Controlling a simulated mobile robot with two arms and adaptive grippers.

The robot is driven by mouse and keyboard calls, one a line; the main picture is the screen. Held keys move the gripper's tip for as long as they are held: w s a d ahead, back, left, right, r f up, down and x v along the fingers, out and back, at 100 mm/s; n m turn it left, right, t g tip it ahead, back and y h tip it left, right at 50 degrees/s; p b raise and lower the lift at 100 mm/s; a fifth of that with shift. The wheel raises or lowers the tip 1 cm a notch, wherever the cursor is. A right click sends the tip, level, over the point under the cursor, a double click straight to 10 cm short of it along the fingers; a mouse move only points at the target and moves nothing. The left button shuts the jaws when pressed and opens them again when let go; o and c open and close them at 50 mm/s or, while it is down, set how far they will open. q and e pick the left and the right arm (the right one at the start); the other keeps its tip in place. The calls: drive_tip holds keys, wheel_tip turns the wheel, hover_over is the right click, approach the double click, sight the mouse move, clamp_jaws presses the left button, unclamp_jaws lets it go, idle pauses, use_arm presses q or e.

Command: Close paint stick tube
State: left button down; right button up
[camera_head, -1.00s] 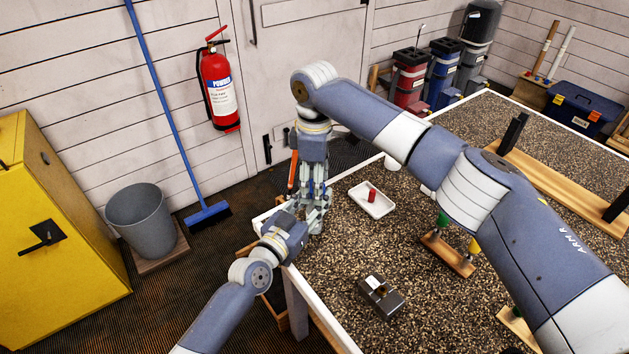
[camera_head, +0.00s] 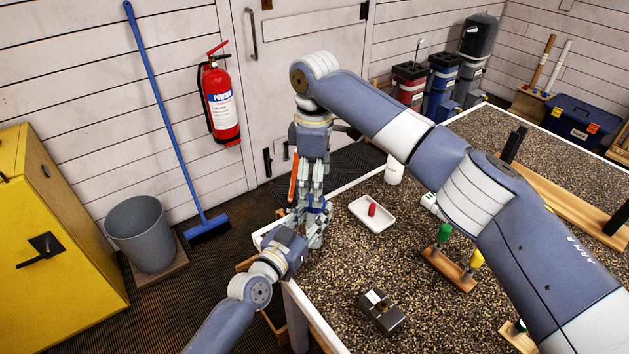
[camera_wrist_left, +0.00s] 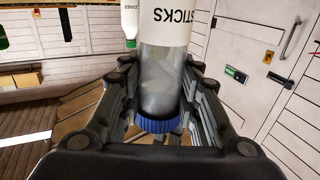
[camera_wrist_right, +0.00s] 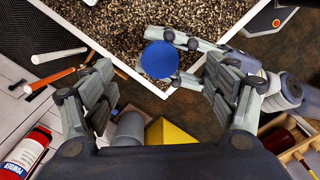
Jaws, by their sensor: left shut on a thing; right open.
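The paint stick tube (camera_wrist_left: 165,85) is clear with a white label reading "STICKS". A ribbed blue cap (camera_wrist_left: 157,123) sits on its end, at the bottom of the left wrist view. My left gripper (camera_head: 312,228) is shut around the tube at the table's corner. In the right wrist view the round blue cap (camera_wrist_right: 160,59) shows face on, beside the left gripper's fingers. My right gripper (camera_head: 314,190) points down above the cap, its fingers apart and empty. How tightly the cap is seated cannot be told.
A white tray (camera_head: 361,221) with a red object (camera_head: 372,209) lies on the speckled table. A dark block (camera_head: 381,312) and a wooden rack (camera_head: 450,268) of coloured-handled tools stand nearby. A bin (camera_head: 140,233) and yellow cabinet (camera_head: 75,240) are on the left.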

wheel_tip(320, 180, up, 12)
idle(0.7)
use_arm(q)
drive_tip(key=c, duration=1.1)
unclamp_jaws()
drive_tip(key=shift+a, duration=0.1)
drive_tip(key=v, duration=1.2)
drive_tip(key=shift+f, duration=0.1)
